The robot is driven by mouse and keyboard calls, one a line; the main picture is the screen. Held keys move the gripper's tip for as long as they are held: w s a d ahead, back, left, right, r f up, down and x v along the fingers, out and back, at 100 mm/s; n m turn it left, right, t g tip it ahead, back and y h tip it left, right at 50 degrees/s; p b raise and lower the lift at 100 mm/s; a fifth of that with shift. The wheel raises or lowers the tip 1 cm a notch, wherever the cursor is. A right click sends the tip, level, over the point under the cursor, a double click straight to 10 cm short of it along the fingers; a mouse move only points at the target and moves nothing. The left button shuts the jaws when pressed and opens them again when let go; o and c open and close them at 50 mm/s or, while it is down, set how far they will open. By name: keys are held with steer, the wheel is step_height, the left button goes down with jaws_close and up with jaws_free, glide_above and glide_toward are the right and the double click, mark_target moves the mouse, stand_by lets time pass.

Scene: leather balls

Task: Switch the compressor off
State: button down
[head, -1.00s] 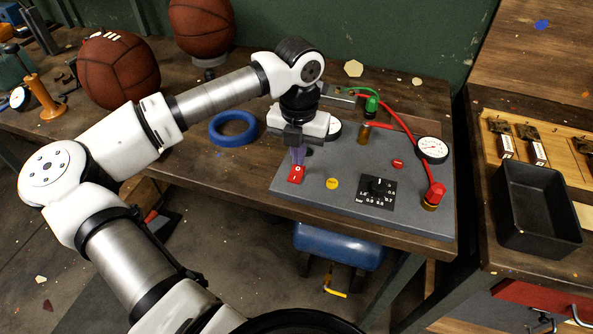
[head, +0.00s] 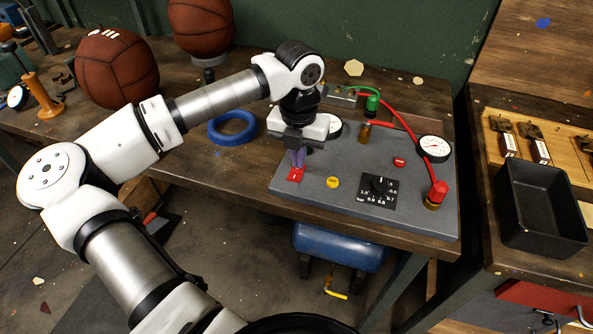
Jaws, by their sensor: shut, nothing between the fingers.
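The compressor panel (head: 330,205) is a grey plate on the workbench, with a red rocker switch (head: 296,176) at its front left. The switch is marked with white signs, and its upper part is now hidden. My gripper (head: 298,164) points down over the switch, its fingers shut and empty. The fingertips are at the switch's far end and seem to touch it; I cannot tell how firmly. A blue compressor tank (head: 338,246) sits under the bench.
The panel also holds a black dial (head: 378,190), a yellow button (head: 333,182), a red button (head: 399,161), a gauge (head: 433,149) and red and green hoses. A blue ring (head: 232,127) and a brown ball (head: 117,69) lie to the left. A black tray (head: 541,205) stands right.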

steer(key=shift+f, duration=0.25)
steer(key=shift+r, duration=0.1)
steer(key=shift+r+p, duration=1.3)
steer(key=shift+r, duration=2.2)
